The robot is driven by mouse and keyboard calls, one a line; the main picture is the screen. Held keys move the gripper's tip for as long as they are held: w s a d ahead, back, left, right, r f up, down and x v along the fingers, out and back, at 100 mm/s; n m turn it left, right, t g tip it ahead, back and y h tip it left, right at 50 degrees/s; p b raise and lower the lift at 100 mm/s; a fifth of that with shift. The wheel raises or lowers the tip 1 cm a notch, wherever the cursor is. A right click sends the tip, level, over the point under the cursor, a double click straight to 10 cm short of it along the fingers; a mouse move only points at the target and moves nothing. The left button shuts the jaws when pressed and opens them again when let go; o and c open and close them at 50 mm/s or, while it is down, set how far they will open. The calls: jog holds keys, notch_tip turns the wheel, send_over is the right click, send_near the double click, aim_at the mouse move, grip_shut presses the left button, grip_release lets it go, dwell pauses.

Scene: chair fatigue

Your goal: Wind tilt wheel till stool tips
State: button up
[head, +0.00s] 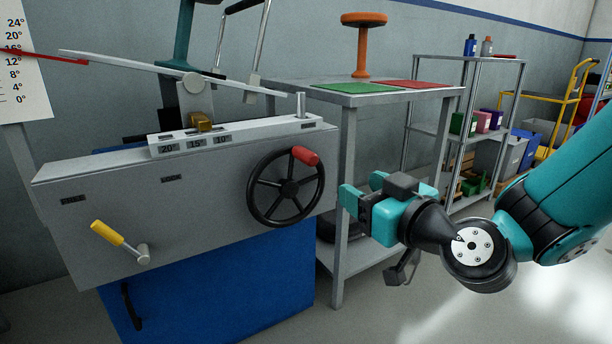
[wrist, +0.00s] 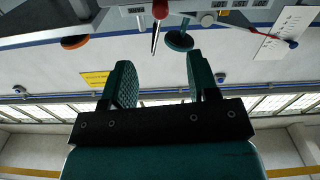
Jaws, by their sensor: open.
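The tilt wheel (head: 287,189) is a black spoked handwheel with a red knob (head: 305,155), on the front of a grey machine (head: 190,205). The knob also shows at the top of the wrist view (wrist: 160,10). A pale tilt plate (head: 130,66) slopes down to the right. A teal stool (head: 183,45) appears to stand on it, its top cut off; a teal round seat (wrist: 180,40) shows in the wrist view. The red pointer (head: 45,57) crosses the degree scale (head: 22,90) near 16°. My gripper (head: 360,192) is open and empty, right of the wheel and apart from it.
A grey table (head: 345,98) beside the machine carries an orange stool (head: 362,45), a green mat (head: 355,87) and a red mat (head: 418,84). A yellow-handled lever (head: 107,233) sticks out lower left of the wheel. A brass block (head: 201,122) sits above labels marked 20°, 15° and 10°.

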jog(key=p, duration=0.6)
send_near(314, 161)
jog(key=x, duration=0.4)
jog(key=p+x, duration=0.1)
jog(key=x, duration=0.7)
jog(key=shift+w+a+p, duration=0.25)
jog(key=shift+w+p, duration=0.05)
jog(key=shift+p, duration=0.05)
